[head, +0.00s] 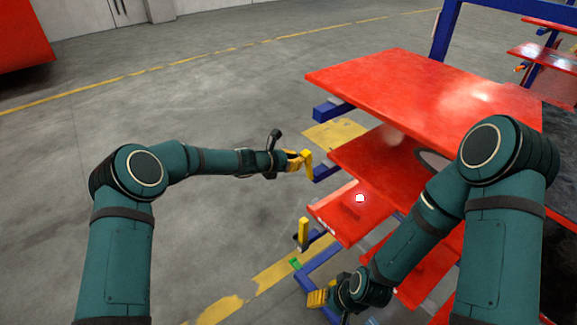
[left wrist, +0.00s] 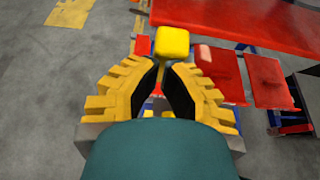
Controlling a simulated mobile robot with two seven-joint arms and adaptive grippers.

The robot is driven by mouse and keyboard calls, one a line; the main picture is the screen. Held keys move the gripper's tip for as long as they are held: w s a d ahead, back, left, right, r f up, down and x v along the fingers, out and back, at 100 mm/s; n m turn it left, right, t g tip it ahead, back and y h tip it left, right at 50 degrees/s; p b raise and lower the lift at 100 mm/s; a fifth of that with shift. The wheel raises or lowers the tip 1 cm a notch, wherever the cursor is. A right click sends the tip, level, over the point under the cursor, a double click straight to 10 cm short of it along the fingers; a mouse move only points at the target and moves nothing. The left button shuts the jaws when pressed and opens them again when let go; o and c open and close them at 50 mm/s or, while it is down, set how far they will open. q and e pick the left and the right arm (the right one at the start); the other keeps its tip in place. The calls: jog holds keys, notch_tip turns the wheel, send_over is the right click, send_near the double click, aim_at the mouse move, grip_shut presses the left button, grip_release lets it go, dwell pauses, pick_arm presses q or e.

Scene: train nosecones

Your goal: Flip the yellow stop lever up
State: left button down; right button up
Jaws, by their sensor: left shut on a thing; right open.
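A yellow stop lever (head: 308,165) is at the left edge of the red shelf rack, beside a blue bar. My left gripper (head: 297,160) is at it. In the left wrist view, the lever's yellow block-shaped end (left wrist: 172,43) stands just beyond the fingertips of my left gripper (left wrist: 173,72). The fingers are closed in around its thin stem, which they partly hide. A second yellow lever (head: 303,232) stands upright lower down on the rack, apart from both grippers. My right gripper (head: 318,298) is low by the rack's bottom blue bar, open and empty.
Red shelves (head: 420,85) are stacked in tiers on the right, with blue frame bars (head: 333,110) sticking out left. A small whitish thing (head: 360,198) lies on a lower red shelf. The grey floor (head: 220,85) at left is clear.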

pick_arm(q)
jog(key=shift+w+d+r+p, duration=0.2)
jog(key=shift+w+d+r, duration=0.15)
jog(key=shift+d, duration=0.2)
jog(key=shift+w+d+r+p, duration=0.2)
jog(key=shift+w+d, duration=0.2)
jog(key=shift+d, duration=0.1)
pick_arm(e)
jog(key=shift+r, duration=0.6)
